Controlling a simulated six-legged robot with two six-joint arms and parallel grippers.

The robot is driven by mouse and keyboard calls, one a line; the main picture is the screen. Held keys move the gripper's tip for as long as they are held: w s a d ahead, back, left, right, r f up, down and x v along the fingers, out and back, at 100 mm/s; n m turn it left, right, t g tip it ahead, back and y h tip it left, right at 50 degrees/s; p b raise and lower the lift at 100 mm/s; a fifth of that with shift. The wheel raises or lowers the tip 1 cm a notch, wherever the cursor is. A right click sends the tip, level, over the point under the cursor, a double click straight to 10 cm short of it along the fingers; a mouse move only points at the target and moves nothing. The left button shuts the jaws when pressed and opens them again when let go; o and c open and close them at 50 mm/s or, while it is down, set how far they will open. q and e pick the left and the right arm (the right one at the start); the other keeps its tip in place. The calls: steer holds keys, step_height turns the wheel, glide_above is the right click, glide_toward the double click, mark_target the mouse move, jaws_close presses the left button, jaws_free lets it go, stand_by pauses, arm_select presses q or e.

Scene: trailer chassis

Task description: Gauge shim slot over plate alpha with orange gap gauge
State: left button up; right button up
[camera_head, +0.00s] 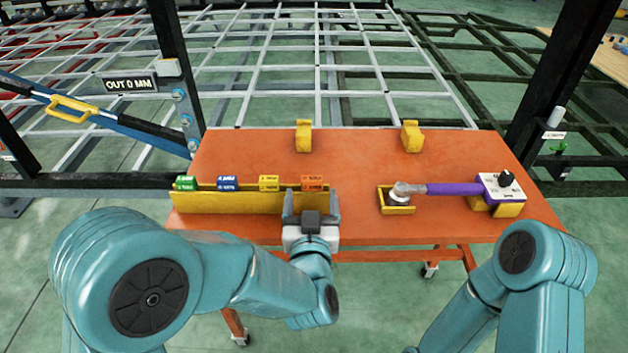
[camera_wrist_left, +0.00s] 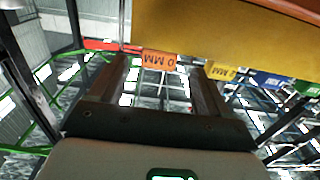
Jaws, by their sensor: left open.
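The orange gap gauge (camera_head: 313,183) stands at the right end of a yellow rack (camera_head: 228,203) on the orange table, the last in a row with green, blue and yellow gauges. My left gripper (camera_head: 311,203) is open and empty at the rack's right end, just in front of the orange gauge. In the left wrist view the orange gauge (camera_wrist_left: 160,59) shows between the two fingers, beyond their tips, with no contact visible. My right arm shows at the lower right, but its gripper is out of view. I cannot tell which part is plate alpha or its shim slot.
The orange table (camera_head: 360,170) carries two yellow blocks at the back and a purple-handled tool (camera_head: 450,189) in yellow holders at the right. A black post with an "OUT 0 MM" sign (camera_head: 131,84) stands at the left, another post at the right. A grey lattice frame lies behind.

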mark_target(312, 185)
arm_select(q)
steer(key=shift+w+r, duration=0.15)
steer(key=shift+w, duration=0.2)
steer(key=w+p, duration=0.2)
steer(key=w, duration=0.2)
steer(key=shift+w, duration=0.35)
steer(key=shift+d, duration=0.1)
steer(key=shift+c, duration=0.3)
steer(key=c, duration=1)
steer(key=shift+r, duration=0.15)
